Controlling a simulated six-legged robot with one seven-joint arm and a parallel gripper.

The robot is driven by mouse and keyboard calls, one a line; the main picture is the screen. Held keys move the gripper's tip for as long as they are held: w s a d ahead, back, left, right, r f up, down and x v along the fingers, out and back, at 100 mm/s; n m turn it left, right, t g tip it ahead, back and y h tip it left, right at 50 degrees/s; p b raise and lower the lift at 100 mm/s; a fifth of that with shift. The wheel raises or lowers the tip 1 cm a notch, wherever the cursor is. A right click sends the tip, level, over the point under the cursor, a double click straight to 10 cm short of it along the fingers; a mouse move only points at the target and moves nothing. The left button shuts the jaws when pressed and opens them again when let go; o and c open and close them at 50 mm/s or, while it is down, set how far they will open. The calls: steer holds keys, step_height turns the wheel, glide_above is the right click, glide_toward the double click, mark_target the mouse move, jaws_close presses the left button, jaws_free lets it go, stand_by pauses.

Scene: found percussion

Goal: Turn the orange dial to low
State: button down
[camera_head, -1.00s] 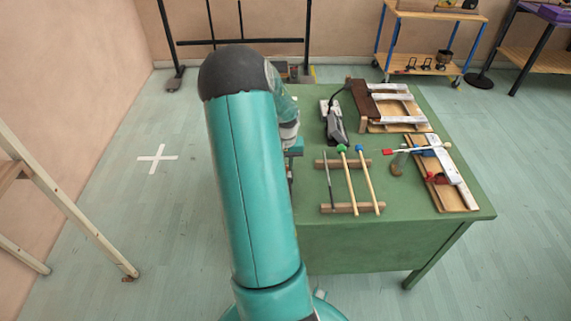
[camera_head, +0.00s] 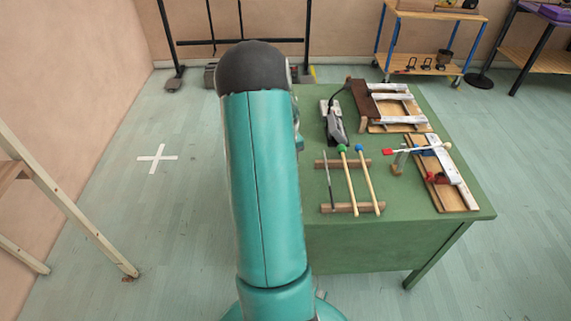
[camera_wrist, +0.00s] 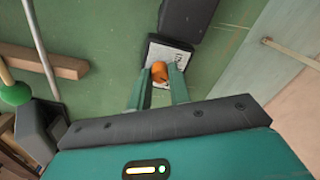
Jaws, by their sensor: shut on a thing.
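The orange dial (camera_wrist: 160,72) shows in the wrist view as a short orange knob by a white plate (camera_wrist: 167,52) with dark markings. My gripper (camera_wrist: 160,78) is shut on the dial, with one teal finger on each side of it. The markings are too small and partly covered, so I cannot tell the dial's setting. In the head view my own arm hides the dial and the gripper.
The green table (camera_head: 385,245) carries mallets (camera_head: 352,180) on wooden rests, a grey clamp-like device (camera_head: 335,125) and wooden frames with metal bars (camera_head: 400,100). A dark block (camera_wrist: 187,18) adjoins the white plate. A wooden bar (camera_wrist: 42,58) lies left of the gripper.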

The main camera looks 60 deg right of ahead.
steer(key=n, duration=0.6)
steer(key=shift+n, duration=0.3)
steer(key=n, duration=0.5)
steer(key=shift+n, duration=0.3)
steer(key=c, duration=1.3)
jaws_free()
steer(key=shift+r, duration=0.15)
step_height(320, 180, up, 14)
steer(key=shift+f, duration=0.2)
